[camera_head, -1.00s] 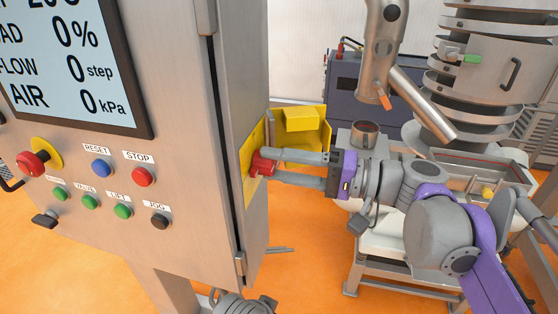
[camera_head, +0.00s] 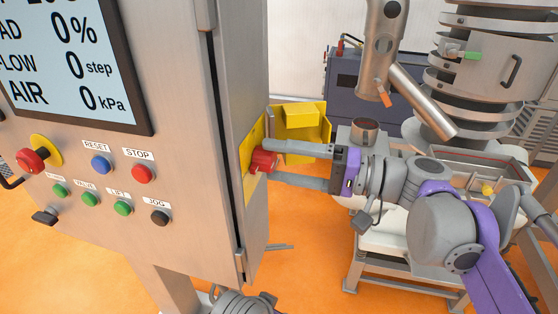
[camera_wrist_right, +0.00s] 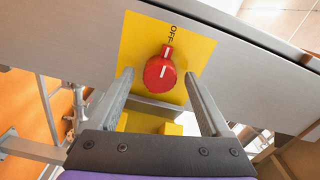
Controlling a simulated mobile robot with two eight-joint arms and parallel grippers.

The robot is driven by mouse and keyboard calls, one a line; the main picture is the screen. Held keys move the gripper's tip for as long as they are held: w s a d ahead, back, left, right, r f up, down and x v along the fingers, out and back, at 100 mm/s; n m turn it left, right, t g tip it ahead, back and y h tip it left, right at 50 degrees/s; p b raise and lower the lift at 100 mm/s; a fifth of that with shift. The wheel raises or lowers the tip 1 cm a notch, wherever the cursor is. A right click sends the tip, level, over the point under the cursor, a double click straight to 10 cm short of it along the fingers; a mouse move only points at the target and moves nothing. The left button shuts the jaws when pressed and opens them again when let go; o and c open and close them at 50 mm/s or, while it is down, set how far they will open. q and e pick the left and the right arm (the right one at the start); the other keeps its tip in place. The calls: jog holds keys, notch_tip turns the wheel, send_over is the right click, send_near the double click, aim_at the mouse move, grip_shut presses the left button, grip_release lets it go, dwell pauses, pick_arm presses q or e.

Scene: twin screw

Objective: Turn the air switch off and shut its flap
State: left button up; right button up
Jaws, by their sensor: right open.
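The red air switch knob (camera_head: 263,161) sits on a yellow plate (camera_head: 247,174) on the side of the control cabinet. In the right wrist view the knob (camera_wrist_right: 160,72) has its white mark toward the word OFF. The yellow flap (camera_head: 316,151) stands open, swung out from the cabinet side behind my right gripper. Its lower part shows between the fingers in the wrist view (camera_wrist_right: 138,123). My right gripper (camera_head: 269,162) is open, its fingertips at either side of the knob with gaps between. My left gripper is not in view.
The cabinet (camera_head: 160,235) fills the left, with a screen (camera_head: 72,65), several push buttons and a red emergency stop (camera_head: 30,160) on its front. A steel pipe (camera_head: 420,100) and a layered steel machine (camera_head: 490,75) stand at the right. Orange floor shows below.

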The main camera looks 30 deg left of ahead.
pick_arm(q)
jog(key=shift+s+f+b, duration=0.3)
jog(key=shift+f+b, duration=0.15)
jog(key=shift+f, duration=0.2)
pick_arm(e)
jog(key=v, duration=1)
jog(key=shift+d, duration=0.2)
jog(key=shift+s+f, duration=0.1)
jog(key=shift+f, duration=0.05)
jog(key=s+d+f+m+t+h, duration=0.2)
jog(key=s+d+f+t+h, duration=0.15)
jog(key=d+f, duration=0.45)
jog(key=s+d+f+m+t+h, duration=0.1)
jog(key=s+d+f+t+h, duration=0.3)
jog(key=f, duration=0.8)
jog(key=d+f+m+h, duration=0.2)
jog(key=d+f+h, duration=0.3)
jog(key=f, duration=0.5)
jog(key=s+d+f+t+h, duration=0.2)
jog(key=d+f+h, duration=0.3)
jog(key=d, duration=0.5)
notch_tip(320, 180, down, 2)
jog(key=shift+s+d+f, duration=0.2)
jog(key=shift+s+d, duration=0.2)
jog(key=shift+s, duration=0.45)
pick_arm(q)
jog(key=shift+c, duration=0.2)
pick_arm(e)
jog(key=shift+t, duration=0.25)
